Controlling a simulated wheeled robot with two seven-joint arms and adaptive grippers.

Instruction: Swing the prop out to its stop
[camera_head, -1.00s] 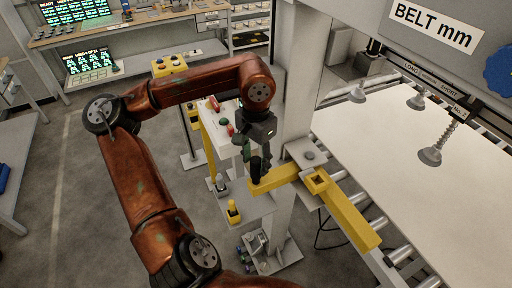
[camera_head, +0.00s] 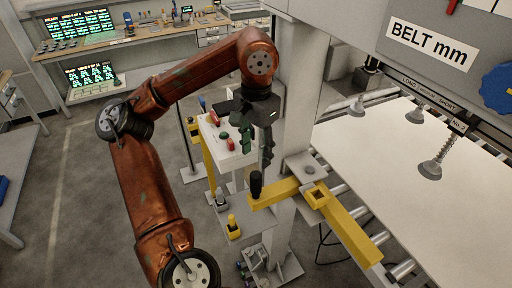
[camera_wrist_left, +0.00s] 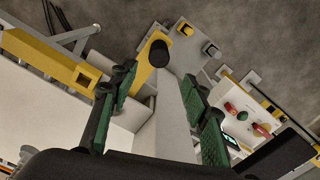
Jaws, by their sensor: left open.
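A yellow arm, which looks like the prop (camera_head: 275,194), reaches left from a grey bracket on the gantry post. A black upright handle (camera_head: 256,184) stands on its outer end. A longer yellow bar (camera_head: 347,231) runs from the bracket along the conveyor side. My left gripper (camera_head: 256,158) is just above the handle, apart from it. In the left wrist view its green-padded fingers (camera_wrist_left: 160,112) are spread and empty. The handle (camera_wrist_left: 158,51) shows there beyond the fingertips, with the prop (camera_wrist_left: 147,80) beneath it. My right gripper is in neither view.
A control box (camera_head: 226,140) with red and green buttons stands behind my gripper. A small shelf with a yellow peg (camera_head: 232,226) lies below the prop. The post (camera_head: 300,100) rises close on the right. Suction cups (camera_head: 431,170) hang over a pale sheet (camera_head: 370,150).

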